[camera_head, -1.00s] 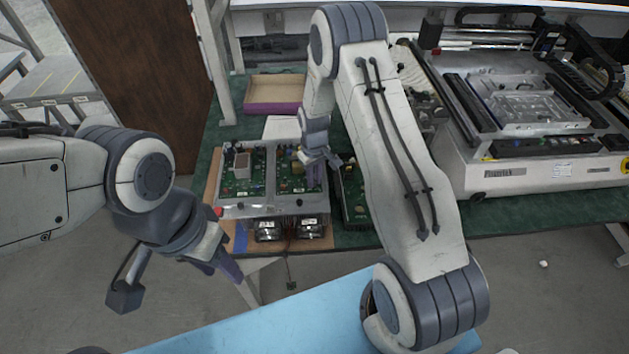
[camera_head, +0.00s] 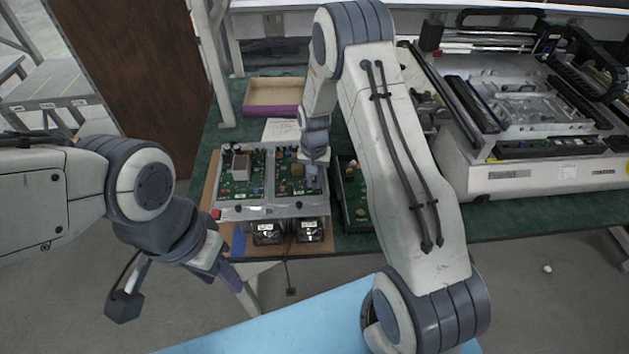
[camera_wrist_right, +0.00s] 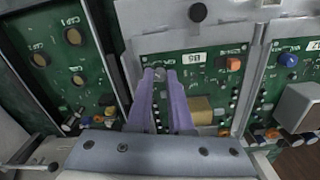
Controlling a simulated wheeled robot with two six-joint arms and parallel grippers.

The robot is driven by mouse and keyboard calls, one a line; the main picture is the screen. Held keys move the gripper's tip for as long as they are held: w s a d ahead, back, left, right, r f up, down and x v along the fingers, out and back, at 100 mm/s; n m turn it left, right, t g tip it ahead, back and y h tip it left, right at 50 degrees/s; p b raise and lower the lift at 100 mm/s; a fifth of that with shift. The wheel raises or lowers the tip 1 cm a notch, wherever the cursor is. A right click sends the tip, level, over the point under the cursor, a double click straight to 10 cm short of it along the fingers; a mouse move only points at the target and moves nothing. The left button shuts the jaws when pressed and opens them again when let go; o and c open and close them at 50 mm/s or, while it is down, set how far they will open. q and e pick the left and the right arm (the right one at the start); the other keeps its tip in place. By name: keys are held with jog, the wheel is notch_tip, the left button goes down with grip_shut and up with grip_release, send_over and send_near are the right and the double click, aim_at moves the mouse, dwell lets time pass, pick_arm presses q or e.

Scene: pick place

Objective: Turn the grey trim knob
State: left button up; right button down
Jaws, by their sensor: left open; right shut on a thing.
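The grey trim knob (camera_wrist_right: 159,73) shows as a small round top between the purple fingertips of my right gripper (camera_wrist_right: 160,76) in the right wrist view. The fingers are shut on it, over a green circuit board (camera_wrist_right: 205,62) in a metal frame. In the head view my right gripper (camera_head: 313,176) points down at the right-hand board of the open metal unit (camera_head: 273,209); the knob is hidden there. My left gripper (camera_head: 232,280) is open and hangs over the floor in front of the bench, away from the unit.
Another green board (camera_head: 352,195) lies right of the unit. A cardboard tray (camera_head: 271,92) and a white paper (camera_head: 281,130) lie behind it. A large white machine (camera_head: 540,178) fills the right of the green bench. Tall capacitors and other parts stand near my right fingers.

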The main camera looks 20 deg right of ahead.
aim_at(314, 184)
jog(key=shift+m, duration=0.3)
jog(key=c, duration=0.8)
grip_release()
jog(key=shift+r, duration=0.15)
notch_tip(314, 184, up, 10)
jog(key=shift+r+b, duration=0.15)
jog(key=shift+b, duration=0.85)
